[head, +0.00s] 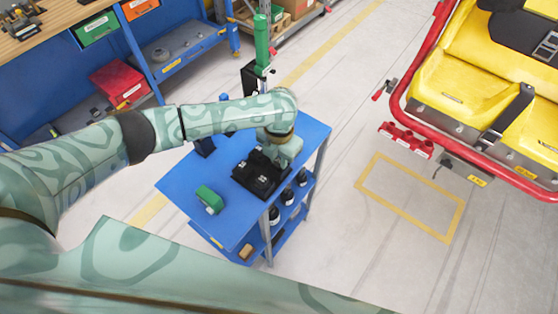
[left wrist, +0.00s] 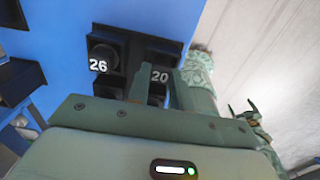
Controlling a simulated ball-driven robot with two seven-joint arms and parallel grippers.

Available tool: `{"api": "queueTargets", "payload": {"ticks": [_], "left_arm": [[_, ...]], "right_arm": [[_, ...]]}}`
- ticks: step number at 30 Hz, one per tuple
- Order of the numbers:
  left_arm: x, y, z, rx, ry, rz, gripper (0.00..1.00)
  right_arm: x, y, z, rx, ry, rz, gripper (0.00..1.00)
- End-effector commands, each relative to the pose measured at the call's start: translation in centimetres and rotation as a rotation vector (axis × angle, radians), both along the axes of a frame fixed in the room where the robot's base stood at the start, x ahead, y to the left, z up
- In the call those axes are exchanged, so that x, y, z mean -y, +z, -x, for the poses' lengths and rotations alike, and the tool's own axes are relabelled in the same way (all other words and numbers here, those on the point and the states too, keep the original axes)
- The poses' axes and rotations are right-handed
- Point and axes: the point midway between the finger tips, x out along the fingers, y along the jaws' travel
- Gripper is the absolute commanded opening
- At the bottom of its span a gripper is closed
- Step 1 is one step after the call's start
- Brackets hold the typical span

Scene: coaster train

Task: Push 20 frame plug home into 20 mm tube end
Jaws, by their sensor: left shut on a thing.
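The black plug holder (head: 250,187) sits on the blue cart top. In the left wrist view its wells carry white labels 26 (left wrist: 98,66) and 20 (left wrist: 160,76). My left gripper (head: 281,158) reaches down over the holder's far right part. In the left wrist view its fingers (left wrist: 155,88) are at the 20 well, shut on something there. The fingers and the holder hide the held piece, seemingly a 20 frame plug. The coaster car's red tube frame (head: 398,98) stands at the right, away from the gripper. I cannot tell which tube end is 20 mm.
A green object (head: 209,199) lies on the blue cart (head: 180,183); dark bottles (head: 288,195) stand on its lower shelf. A red block (head: 406,140) is beside the yellow-seated car (head: 452,88). Open floor (head: 350,120) separates cart and car. A blue workbench stands at the left.

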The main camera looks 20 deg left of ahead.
Motion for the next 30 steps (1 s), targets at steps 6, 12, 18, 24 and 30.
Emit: {"api": "queueTargets", "payload": {"ticks": [6,12,18,24,30], "left_arm": [[0.0,1.4,-0.1,0.003,-0.001,0.001,0.0],[1.5,5.2,0.2,0.004,-0.005,0.004,0.0],[5.4,9.9,0.9,0.005,-0.006,0.002,0.0],[10.6,11.7,1.9,0.002,-0.003,0.002,0.0],[13.2,12.8,2.5,0.0,-0.001,0.0,0.0]], "right_arm": [[-0.2,0.5,0.0,0.001,-0.001,-0.003,0.84],[-0.2,1.8,-0.2,0.005,-0.001,-0.003,0.84],[-0.3,3.3,-0.4,0.009,0.0,-0.003,0.84],[-0.3,3.4,-0.4,0.009,0.0,-0.003,0.84],[-0.2,3.6,-0.4,0.01,0.0,-0.002,0.84]]}}
